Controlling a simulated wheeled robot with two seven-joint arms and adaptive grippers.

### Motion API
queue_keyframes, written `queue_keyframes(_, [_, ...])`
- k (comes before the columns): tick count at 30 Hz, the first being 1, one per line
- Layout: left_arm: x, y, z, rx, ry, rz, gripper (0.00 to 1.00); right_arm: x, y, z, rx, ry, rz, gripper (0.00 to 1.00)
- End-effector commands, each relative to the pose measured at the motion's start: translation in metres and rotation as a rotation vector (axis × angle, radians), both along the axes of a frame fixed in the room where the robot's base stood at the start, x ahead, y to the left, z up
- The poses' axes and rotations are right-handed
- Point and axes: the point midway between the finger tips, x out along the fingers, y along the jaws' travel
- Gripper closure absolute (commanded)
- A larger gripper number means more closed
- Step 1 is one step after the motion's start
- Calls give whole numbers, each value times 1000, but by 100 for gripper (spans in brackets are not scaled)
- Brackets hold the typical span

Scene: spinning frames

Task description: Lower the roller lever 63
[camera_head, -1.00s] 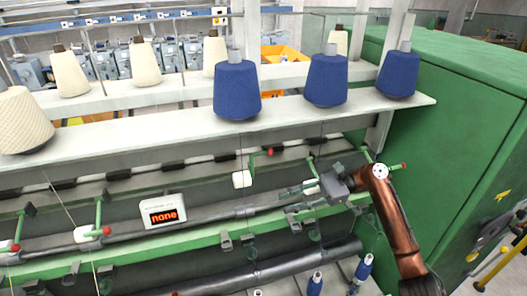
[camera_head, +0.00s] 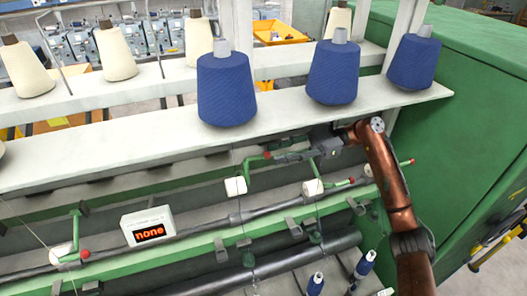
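Several green roller levers with red knobs sit along the machine's rail. No number is readable on them, so I cannot tell which is 63. One green lever (camera_head: 249,170) stands raised beside a white roller (camera_head: 235,186), its red knob pointing right. My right gripper (camera_head: 277,158) reaches in from the right with its fingertips at or just beside that knob; contact and finger gap are unclear. Another lever (camera_head: 337,187) with a white roller (camera_head: 313,188) is below and right of the gripper. A further lever (camera_head: 79,228) is at the left. My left gripper is not in view.
Blue yarn cones (camera_head: 227,90) stand on the white shelf (camera_head: 140,136) just above my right gripper. A display box reading "none" (camera_head: 148,226) sits on the rail at left. A green cabinet (camera_head: 470,130) bounds the right side.

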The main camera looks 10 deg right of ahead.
Motion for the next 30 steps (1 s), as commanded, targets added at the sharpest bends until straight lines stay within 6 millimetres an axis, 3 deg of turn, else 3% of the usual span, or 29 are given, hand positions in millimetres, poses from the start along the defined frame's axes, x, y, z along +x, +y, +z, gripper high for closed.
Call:
queue_keyframes(3, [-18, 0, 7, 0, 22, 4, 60, -4, 22, 2, 0, 1, 6, 72])
queue_keyframes(7, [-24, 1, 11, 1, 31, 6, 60, -7, 38, 1, -2, 2, 4, 72])
queue_keyframes(20, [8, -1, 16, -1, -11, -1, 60, -10, 48, 0, 0, 1, 0, 72])
queue_keyframes(30, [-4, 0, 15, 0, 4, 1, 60, -10, 48, 0, -1, 0, -1, 95])
